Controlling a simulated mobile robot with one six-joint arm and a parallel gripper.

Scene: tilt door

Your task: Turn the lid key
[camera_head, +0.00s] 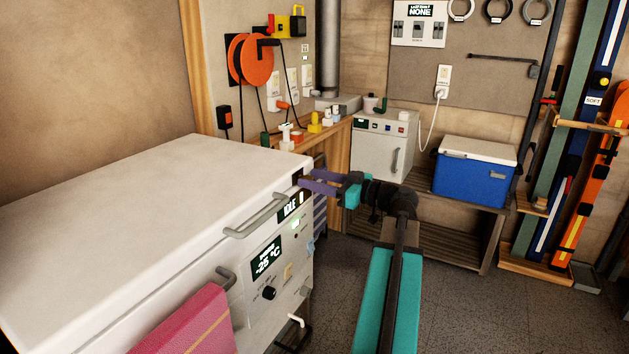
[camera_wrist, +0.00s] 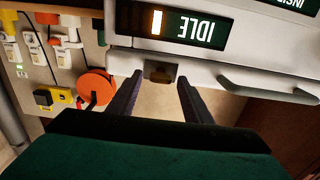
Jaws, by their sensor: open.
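A white chest freezer (camera_head: 180,200) with a closed lid fills the left of the head view. A grey handle (camera_head: 257,217) and a display reading IDLE (camera_head: 291,206) are on its front. In the wrist view, which appears upside down, a small dark brown key-like piece (camera_wrist: 161,71) sits on the white lid edge beside the IDLE display (camera_wrist: 180,25). My gripper (camera_head: 309,183) is at the freezer's right front corner, its purple fingers pointing at it. In the wrist view my gripper (camera_wrist: 160,80) is open, with the piece between its fingertips; contact cannot be told.
A pink towel (camera_head: 187,322) hangs on the freezer front. Behind are an orange reel (camera_head: 250,60), a small grey cabinet (camera_head: 381,145), and a blue cooler (camera_head: 475,172) on a slatted bench. Skis (camera_head: 600,160) stand at right. Open floor lies right of my arm.

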